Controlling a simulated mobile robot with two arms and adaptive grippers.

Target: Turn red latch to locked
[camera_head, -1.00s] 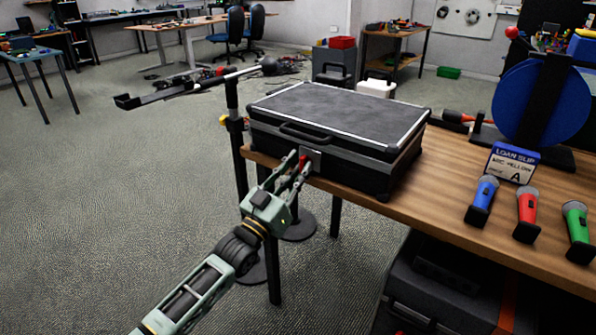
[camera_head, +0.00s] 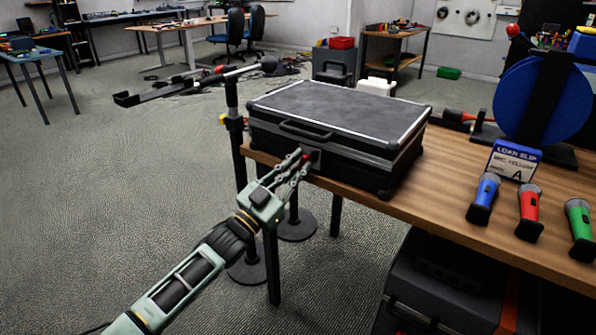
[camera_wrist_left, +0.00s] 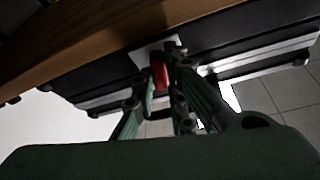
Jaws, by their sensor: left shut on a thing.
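A black case (camera_head: 335,122) with silver edges lies closed on the wooden table, its handle on the front face. The red latch (camera_wrist_left: 158,72) sits on a pale plate (camera_wrist_left: 147,52) on the case's front, as the left wrist view shows; only a bit of red shows in the head view. My left gripper (camera_head: 299,164) is at the latch, its fingers shut on it. In the left wrist view the gripper (camera_wrist_left: 163,85) has its fingers on either side of the red latch. The latch's exact angle is hard to tell. My right gripper is not in view.
Black stands (camera_head: 235,130) are left of the case. Open floor lies further left.

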